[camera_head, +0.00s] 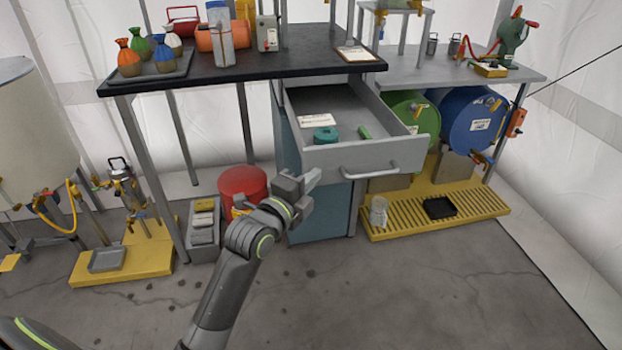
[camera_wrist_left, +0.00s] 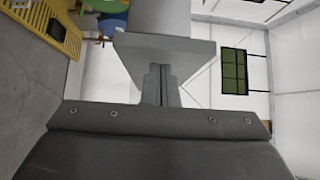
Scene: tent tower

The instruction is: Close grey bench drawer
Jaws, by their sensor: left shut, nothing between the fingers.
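The grey drawer (camera_head: 352,158) under the dark bench top stands pulled out, with its inside showing. It holds a teal roll (camera_head: 325,135), a green block (camera_head: 366,132) and a white label or card (camera_head: 317,120). A light bar handle (camera_head: 370,170) crosses its front. My left gripper (camera_head: 316,177) is shut and empty, close to the left end of the drawer front, left of the handle. In the left wrist view, the shut fingers (camera_wrist_left: 160,76) point at a grey panel (camera_wrist_left: 165,50) that looks like the drawer. I cannot tell whether they touch. My right gripper is not in view.
The blue cabinet (camera_head: 322,208) stands below the drawer. A red drum (camera_head: 242,185) is left of it, behind my arm. A yellow grated platform (camera_head: 440,212) with a green and a blue barrel (camera_head: 475,118) is on the right. The floor in front is clear.

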